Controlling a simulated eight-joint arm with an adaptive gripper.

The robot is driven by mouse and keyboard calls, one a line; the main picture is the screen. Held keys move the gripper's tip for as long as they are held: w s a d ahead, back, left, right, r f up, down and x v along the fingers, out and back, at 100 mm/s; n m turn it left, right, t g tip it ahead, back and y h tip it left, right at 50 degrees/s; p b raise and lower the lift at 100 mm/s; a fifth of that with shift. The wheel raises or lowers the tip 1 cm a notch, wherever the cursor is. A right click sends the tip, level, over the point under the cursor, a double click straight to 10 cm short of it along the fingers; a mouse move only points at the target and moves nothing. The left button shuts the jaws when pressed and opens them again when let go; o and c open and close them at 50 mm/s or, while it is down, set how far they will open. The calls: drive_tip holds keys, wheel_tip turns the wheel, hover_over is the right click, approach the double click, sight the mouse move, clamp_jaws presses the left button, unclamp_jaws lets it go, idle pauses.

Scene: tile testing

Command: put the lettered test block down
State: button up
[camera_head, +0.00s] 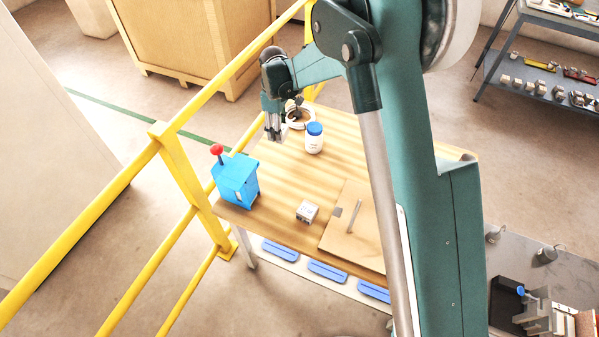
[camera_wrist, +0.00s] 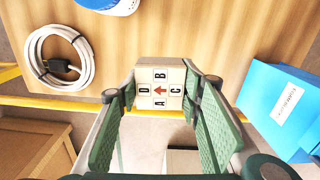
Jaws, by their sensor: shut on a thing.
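The lettered test block (camera_wrist: 160,84) is a pale block with the letters A, B, C and D around a red arrow on the face I see. In the wrist view my gripper (camera_wrist: 160,92) is shut on it, one green finger on either side. In the head view my gripper (camera_head: 273,128) is near the left edge of the wooden table (camera_head: 275,175). The block is too small there to make out clearly. I cannot tell how high it is above the tabletop.
A coiled white cable (camera_wrist: 60,58) and a blue-lidded bottle (camera_head: 314,140) are near my gripper. A blue box with a red knob (camera_head: 236,182) stands at the table's left corner. Yellow rails (camera_head: 185,180) run alongside.

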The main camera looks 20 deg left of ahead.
drive_tip(key=s+d, duration=0.7)
drive_tip(key=d, duration=0.5)
drive_tip(key=shift+d+m, duration=0.25)
drive_tip(key=shift+m, duration=0.15)
hover_over(301, 175)
drive_tip(key=shift+f+b, duration=0.4)
drive_tip(key=shift+f, duration=2.65)
drive_tip(key=shift+f+b, duration=0.35)
drive_tip(key=shift+f, duration=1.5)
drive_tip(key=shift+f, duration=0.15)
drive_tip(key=o, duration=1.1)
